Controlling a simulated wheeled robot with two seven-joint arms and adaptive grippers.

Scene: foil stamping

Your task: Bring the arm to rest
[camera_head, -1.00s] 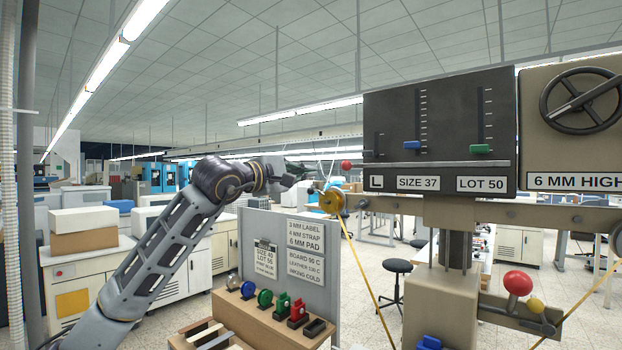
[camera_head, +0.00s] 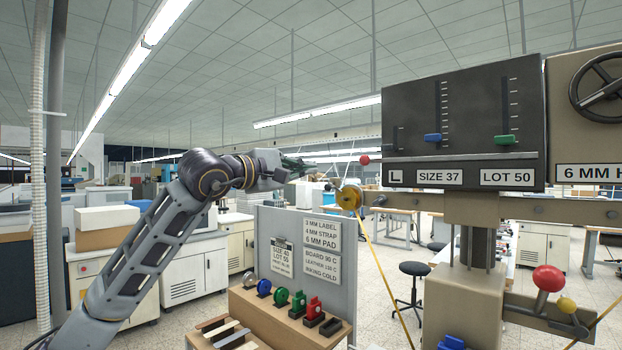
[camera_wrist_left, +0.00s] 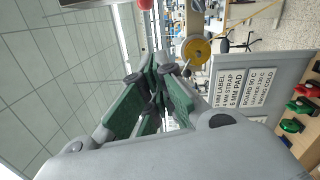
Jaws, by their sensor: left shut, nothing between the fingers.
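My left arm rises from the lower left in the head view. Its gripper (camera_head: 312,162) is raised in the air, left of the stamping machine's dark panel (camera_head: 464,125). In the left wrist view the green-padded fingers (camera_wrist_left: 157,92) come together at their tips with nothing held between them. A red ball knob (camera_head: 364,160) on a thin rod sits just right of the fingertips in the head view; whether they touch cannot be told. My right gripper is not in view.
A yellow reel (camera_head: 349,198) hangs below the rod. A grey signboard (camera_head: 348,270) stands behind a wooden rack (camera_head: 246,305) with coloured stamp holders. A red ball lever (camera_head: 549,278) juts out at lower right. The air above my left arm is clear.

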